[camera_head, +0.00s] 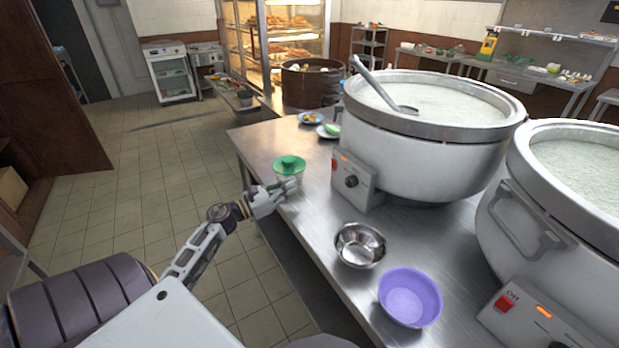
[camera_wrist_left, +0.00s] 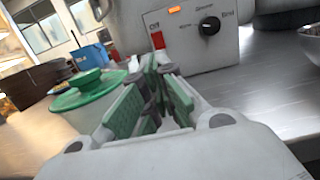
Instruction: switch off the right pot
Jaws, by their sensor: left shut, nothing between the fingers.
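The right pot (camera_head: 498,215) is a large white stockpot of pale congee, cut off by the right edge of the head view. Its control box (camera_head: 530,318) has a red switch (camera_head: 504,304) and an orange light (camera_head: 544,311). The left pot (camera_head: 425,160) stands behind it with a ladle in it. Its control box (camera_head: 352,183) fills the top of the left wrist view, with a red switch (camera_wrist_left: 157,40), a lit orange light (camera_wrist_left: 175,9) and a black knob (camera_wrist_left: 209,26). My left gripper (camera_head: 290,188) is shut and empty before this left box. Contact is unclear.
A green-lidded bowl (camera_head: 289,167) is close beside my left gripper. A metal bowl (camera_head: 360,246) and a purple bowl (camera_head: 410,298) stand on the steel table (camera_head: 318,215) in front of the pots. Small plates and a dark steamer (camera_head: 312,84) are farther back.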

